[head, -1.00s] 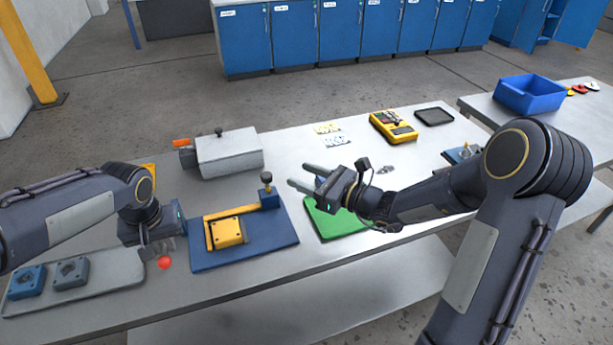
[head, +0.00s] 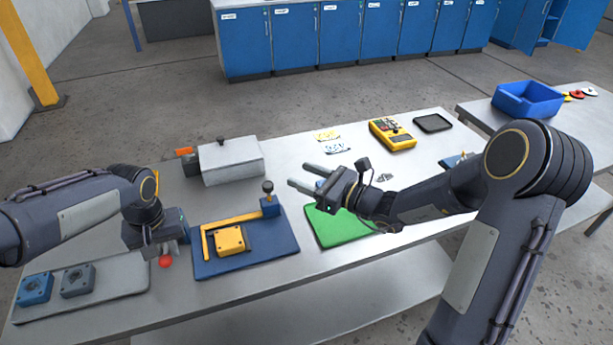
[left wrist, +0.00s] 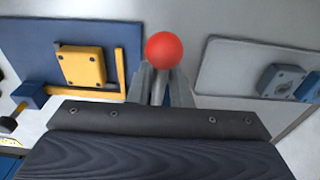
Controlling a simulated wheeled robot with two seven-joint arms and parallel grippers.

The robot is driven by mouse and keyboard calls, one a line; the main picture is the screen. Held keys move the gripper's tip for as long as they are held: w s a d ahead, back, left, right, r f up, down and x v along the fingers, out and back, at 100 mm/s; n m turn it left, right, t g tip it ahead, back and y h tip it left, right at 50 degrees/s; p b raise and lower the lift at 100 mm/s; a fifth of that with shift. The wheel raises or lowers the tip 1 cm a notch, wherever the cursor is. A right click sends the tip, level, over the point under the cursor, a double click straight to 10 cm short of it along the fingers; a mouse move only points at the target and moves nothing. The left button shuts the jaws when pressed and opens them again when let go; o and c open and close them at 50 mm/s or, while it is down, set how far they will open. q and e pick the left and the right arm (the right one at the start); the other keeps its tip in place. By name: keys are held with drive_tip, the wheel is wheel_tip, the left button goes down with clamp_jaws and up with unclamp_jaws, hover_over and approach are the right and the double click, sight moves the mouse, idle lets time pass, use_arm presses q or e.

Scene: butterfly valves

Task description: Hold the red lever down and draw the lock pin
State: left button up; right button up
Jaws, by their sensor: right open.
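The red ball of the lever (head: 166,261) shows just left of the blue plate (head: 245,262), at the tips of my left gripper (head: 163,250). In the left wrist view the ball (left wrist: 164,49) sits right at the fingertips, with a thin grey piece between the narrowly spaced fingers. The rest of the lever is hidden; I cannot tell whether the fingers grip it. A black-knobbed pin (head: 268,187) stands upright in a blue post at the plate's back right corner. A yellow bar and square yellow block (head: 230,240) lie on the plate. My right gripper (head: 298,175) is open and empty beyond the pin.
A grey tray with blue and grey blocks (head: 110,277) lies at left. A grey lidded box (head: 232,163) stands behind. A green mat (head: 340,228) lies under my right arm. A yellow meter (head: 393,135) and dark tray (head: 433,123) lie farther back.

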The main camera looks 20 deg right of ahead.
use_arm(q)
drive_tip(key=o, duration=0.4)
drive_tip(key=shift+s, duration=0.1)
drive_tip(key=shift+r+p, duration=2.6)
drive_tip(key=shift+r, duration=0.95)
